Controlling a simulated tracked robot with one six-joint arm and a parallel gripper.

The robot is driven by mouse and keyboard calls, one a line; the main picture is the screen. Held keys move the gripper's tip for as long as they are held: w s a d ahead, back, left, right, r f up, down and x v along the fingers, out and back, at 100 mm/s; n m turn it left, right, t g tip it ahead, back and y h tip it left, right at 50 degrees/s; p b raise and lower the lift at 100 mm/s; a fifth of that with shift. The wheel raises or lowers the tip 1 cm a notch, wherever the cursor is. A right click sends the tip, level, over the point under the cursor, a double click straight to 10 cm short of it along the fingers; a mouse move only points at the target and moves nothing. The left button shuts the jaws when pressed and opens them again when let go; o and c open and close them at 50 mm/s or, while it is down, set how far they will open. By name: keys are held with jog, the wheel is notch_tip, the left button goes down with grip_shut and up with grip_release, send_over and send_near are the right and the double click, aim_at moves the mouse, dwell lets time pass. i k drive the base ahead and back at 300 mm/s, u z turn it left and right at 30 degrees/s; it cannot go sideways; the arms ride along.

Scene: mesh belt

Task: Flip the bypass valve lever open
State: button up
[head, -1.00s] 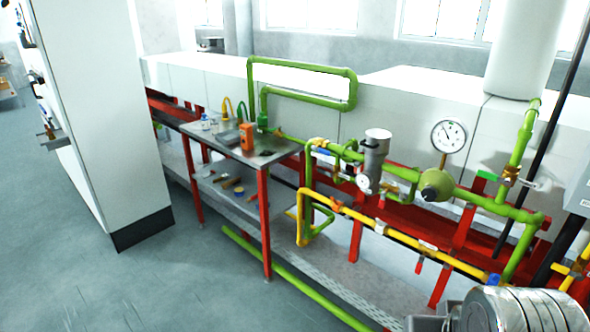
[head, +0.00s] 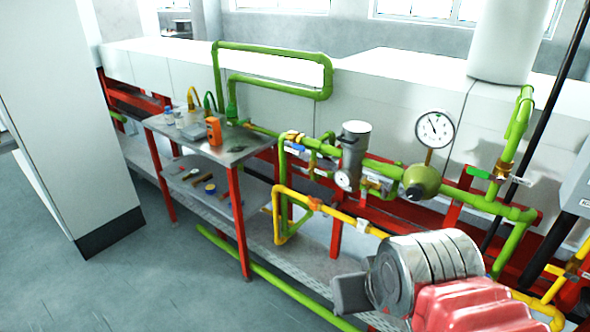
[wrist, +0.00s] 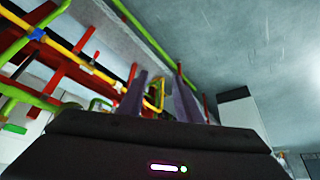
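Green pipework (head: 460,193) runs along the right half of the head view. A brass valve (head: 503,170) with a green lever (head: 479,172) sits on it at the right. Another brass valve (head: 293,137) sits on the thin green branch left of the grey filter canister (head: 354,150). I cannot tell which one is the bypass valve. My gripper (wrist: 160,95) shows two dark fingers standing apart with nothing between them. In the wrist view the pipes are beyond it at the left, out of reach. My arm covers the lower right of the head view.
A metal workbench (head: 215,148) with red legs holds an orange meter (head: 214,131) and small items. A pressure gauge (head: 435,129) stands above the pipes. A yellow pipe (head: 345,217) runs lower in front. A tall white cabinet (head: 60,120) stands at the left. The grey floor (head: 170,285) is clear.

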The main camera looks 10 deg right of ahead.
aim_at(296, 167)
jog(key=u, duration=0.5)
jog(key=i, duration=1.5)
jog(key=u, duration=1.75)
